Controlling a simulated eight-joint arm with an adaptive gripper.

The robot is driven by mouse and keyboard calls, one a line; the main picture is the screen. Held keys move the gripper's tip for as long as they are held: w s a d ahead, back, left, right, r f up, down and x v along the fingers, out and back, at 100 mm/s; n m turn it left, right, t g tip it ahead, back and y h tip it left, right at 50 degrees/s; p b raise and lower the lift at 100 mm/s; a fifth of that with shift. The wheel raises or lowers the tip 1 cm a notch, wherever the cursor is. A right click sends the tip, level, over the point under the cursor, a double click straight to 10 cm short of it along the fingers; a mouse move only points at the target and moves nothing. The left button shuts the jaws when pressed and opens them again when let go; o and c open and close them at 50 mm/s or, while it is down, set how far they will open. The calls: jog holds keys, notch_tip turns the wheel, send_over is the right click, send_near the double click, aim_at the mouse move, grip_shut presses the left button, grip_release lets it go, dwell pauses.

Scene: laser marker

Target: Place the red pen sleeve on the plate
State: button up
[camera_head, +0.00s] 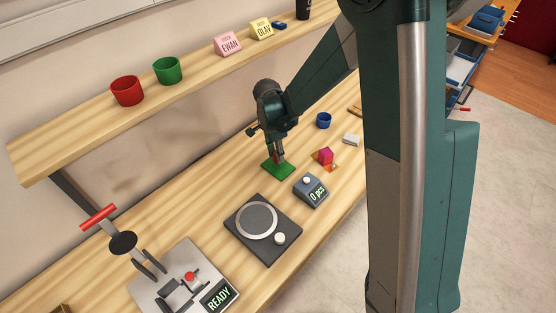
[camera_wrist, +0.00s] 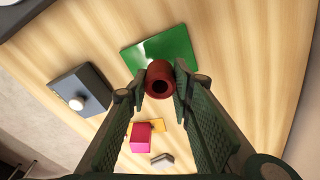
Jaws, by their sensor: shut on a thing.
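My gripper (camera_head: 279,158) points down over the flat green square plate (camera_head: 271,172) on the workbench. In the wrist view, its two fingers (camera_wrist: 160,88) are shut on the red pen sleeve (camera_wrist: 160,76), a short dark-red tube with a round hole facing the camera. The sleeve overlaps the near edge of the green plate (camera_wrist: 170,47) in that view. In the head view only a small bit of red shows between the fingertips. I cannot tell whether the sleeve touches the plate.
A pink cube (camera_head: 325,156) sits on an orange square right of the plate. A blue cup (camera_head: 323,120) and grey block (camera_head: 351,139) are further right.

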aim_at(275, 154)
jog(key=shift+f, duration=1.85)
jog(key=shift+f+b, duration=0.2)
jog(key=shift+b, duration=0.25)
jog(key=o, duration=0.8)
jog(key=shift+o, duration=0.2)
jog(key=shift+r, duration=0.2)
jog(key=shift+s+a+r+p, duration=0.1)
jog(key=shift+a+r+p, duration=0.2)
jog(key=shift+r, duration=1.7)
jog(key=shift+s+a+r+p, duration=0.15)
jog(key=shift+r+p, duration=0.2)
jog(key=shift+r, duration=1.65)
jog(key=shift+w+a+r+p, duration=0.1)
jog(key=shift+a+r+p, duration=0.2)
jog(key=shift+r, duration=1.7)
jog(key=shift+s+d, duration=0.1)
jog(key=shift+d, duration=0.05)
